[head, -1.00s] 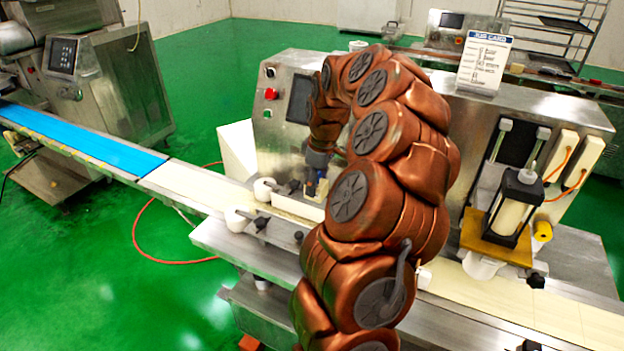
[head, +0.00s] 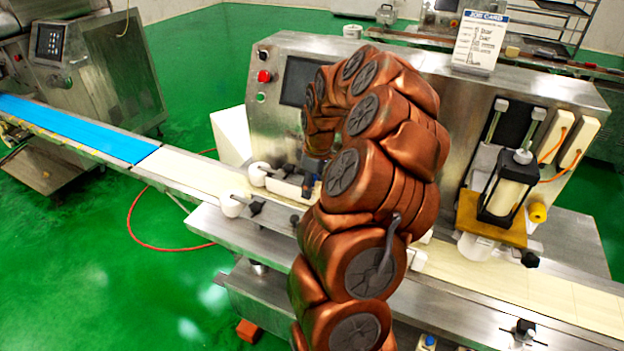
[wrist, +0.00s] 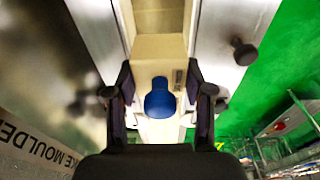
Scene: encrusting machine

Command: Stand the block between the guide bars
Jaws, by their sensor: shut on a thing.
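My gripper (wrist: 159,90) shows in the wrist view with a finger on each side of a pale cream block (wrist: 146,52), and it is shut on that block. A round blue knob (wrist: 160,100) shows in front of the block, with a small dark printed mark beside it. Pale bars run along both sides, a left guide bar (wrist: 125,20) and a right guide bar (wrist: 190,25). Whether the block's lower end touches the belt cannot be told. In the head view my arm mostly hides the gripper (head: 312,178) and the block.
The machine's steel housing (head: 290,125) stands behind the gripper. White rollers (head: 232,204) and black knobs sit along the belt's near side. A framed hopper (head: 508,190) on a yellow plate is to the right. A blue conveyor (head: 75,125) leads in from the left.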

